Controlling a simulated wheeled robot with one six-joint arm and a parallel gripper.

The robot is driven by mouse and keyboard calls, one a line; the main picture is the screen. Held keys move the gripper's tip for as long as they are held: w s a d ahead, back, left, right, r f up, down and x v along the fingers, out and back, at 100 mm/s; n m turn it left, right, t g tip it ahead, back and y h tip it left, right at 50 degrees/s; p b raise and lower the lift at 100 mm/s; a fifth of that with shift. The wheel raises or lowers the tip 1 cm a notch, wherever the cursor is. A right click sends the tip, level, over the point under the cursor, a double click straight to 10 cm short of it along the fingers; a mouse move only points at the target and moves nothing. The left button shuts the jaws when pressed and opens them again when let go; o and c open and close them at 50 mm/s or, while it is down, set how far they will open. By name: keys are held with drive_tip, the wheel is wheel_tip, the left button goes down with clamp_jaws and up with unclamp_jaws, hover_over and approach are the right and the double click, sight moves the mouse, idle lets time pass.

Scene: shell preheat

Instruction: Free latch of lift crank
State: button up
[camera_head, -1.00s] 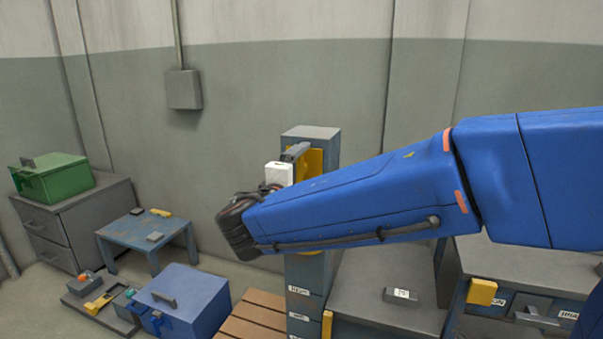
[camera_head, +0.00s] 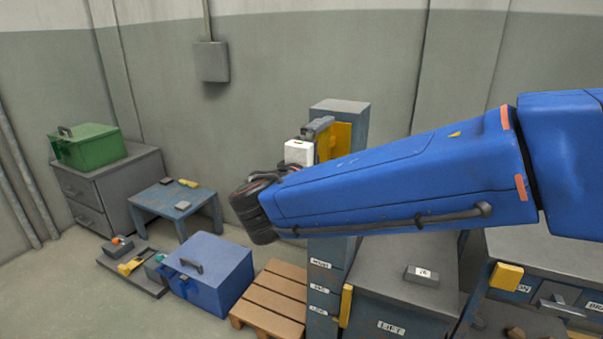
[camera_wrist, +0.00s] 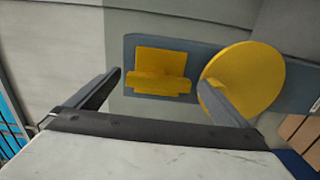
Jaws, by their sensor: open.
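In the wrist view, a yellow latch-like block with a protruding lip (camera_wrist: 160,72) sits on a blue-grey plate (camera_wrist: 130,45). A round yellow disc (camera_wrist: 245,78), possibly part of the crank, is just right of it. My gripper (camera_wrist: 160,84) is open and empty, its two grey fingers on either side of the block in the picture. The right finger overlaps the disc's lower left edge; I cannot tell whether it touches. In the head view, my gripper (camera_head: 320,128) is at the upper part of the blue-grey post (camera_head: 345,108), by its yellow plate (camera_head: 342,138). My arm hides the post's middle.
A grey cabinet labelled LIFT (camera_head: 392,328) stands right of the post. A wooden pallet (camera_head: 272,295) and a blue box (camera_head: 212,272) are on the floor to the left. A small blue table (camera_head: 165,200) and a green box (camera_head: 90,150) on a grey cabinet stand farther left.

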drive_tip(key=v, duration=1.3)
drive_tip(key=shift+s, duration=0.3)
drive_tip(key=w+d+f+m+g+h, duration=0.15)
drive_tip(key=d+f+g, duration=0.3)
drive_tip(key=d, duration=0.75)
drive_tip(key=d+f+m+g, duration=0.3)
drive_tip(key=d+f+g, duration=0.15)
drive_tip(key=d, duration=0.75)
drive_tip(key=s+d+f+m+g+y, duration=0.1)
drive_tip(key=s+d+f+m+y, duration=0.3)
drive_tip(key=s+d+f, duration=0.1)
drive_tip(key=s+d+f+m+g+y, duration=0.2)
drive_tip(key=s+d+f+m, duration=0.3)
drive_tip(key=s, duration=0.5)
wheel_tip(320, 180, down, 2)
drive_tip(key=shift+d+f+y, duration=0.1)
drive_tip(key=shift+d+y, duration=0.2)
drive_tip(key=shift+y, duration=0.55)
